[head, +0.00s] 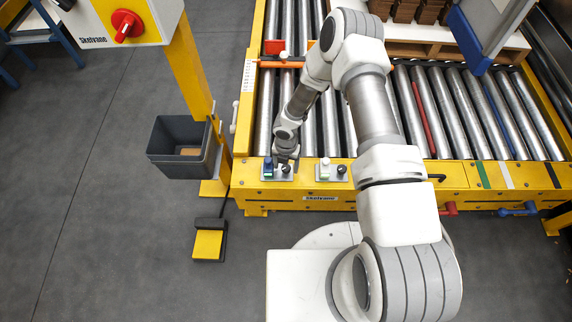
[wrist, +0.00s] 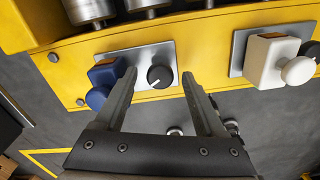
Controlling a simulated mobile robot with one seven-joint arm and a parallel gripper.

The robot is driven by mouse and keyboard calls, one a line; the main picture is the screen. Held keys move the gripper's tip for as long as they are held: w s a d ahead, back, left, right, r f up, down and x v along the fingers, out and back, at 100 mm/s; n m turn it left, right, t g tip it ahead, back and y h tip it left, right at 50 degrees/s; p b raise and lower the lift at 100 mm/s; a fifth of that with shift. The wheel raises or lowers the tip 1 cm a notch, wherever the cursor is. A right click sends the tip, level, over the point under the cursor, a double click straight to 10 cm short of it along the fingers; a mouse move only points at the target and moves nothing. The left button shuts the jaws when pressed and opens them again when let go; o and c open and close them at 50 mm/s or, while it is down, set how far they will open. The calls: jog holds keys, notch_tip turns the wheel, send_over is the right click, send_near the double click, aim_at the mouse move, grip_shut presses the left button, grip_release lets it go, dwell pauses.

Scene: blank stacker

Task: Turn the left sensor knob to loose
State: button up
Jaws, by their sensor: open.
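The left sensor knob (wrist: 160,76) is a small round black dial on a grey plate (wrist: 148,56), beside a blue sensor block (wrist: 103,82). In the head view the blue block (head: 268,166) shows on the yellow front rail, with the knob just right of it, partly behind my gripper (head: 285,158). In the wrist view my gripper (wrist: 159,79) is open and empty. Its fingertips lie on either side of the knob in the picture, left finger next to the blue block. I cannot tell whether they touch the knob. The knob's setting is too small to read.
A second plate to the right carries a white sensor block (head: 324,166) and another black knob (head: 342,169). Metal rollers (head: 433,108) lie behind the yellow rail (head: 400,176). A grey bin (head: 182,145) and a yellow pedal (head: 208,244) stand at left.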

notch_tip(320, 180, up, 17)
jog(key=p, duration=0.6)
jog(key=shift+r, duration=0.2)
notch_tip(320, 180, up, 14)
jog(key=m+t+h, duration=0.1)
jog(key=m+h, duration=0.1)
jog(key=m, duration=0.4)
send_over(286, 167)
jog(key=w+d, duration=0.3)
jog(key=d, duration=0.3)
jog(key=s+d+r+m+t, duration=0.1)
jog(key=s+d+r+m, duration=0.2)
jog(key=r, duration=0.4)
jog(key=s+d+r+m+t, duration=0.1)
jog(key=d+r+m, duration=0.2)
jog(key=r+m, duration=0.4)
jog(key=s+d+r+m+t+y, duration=0.1)
jog(key=s+r+m+t+y, duration=0.15)
jog(key=s+r+m, duration=1.55)
notch_tip(286, 167, up, 16)
jog(key=n+p, duration=0.1)
jog(key=p, duration=1.7)
jog(key=shift+s+r, duration=0.25)
jog(key=shift+s, duration=0.05)
jog(key=shift+h, duration=0.25)
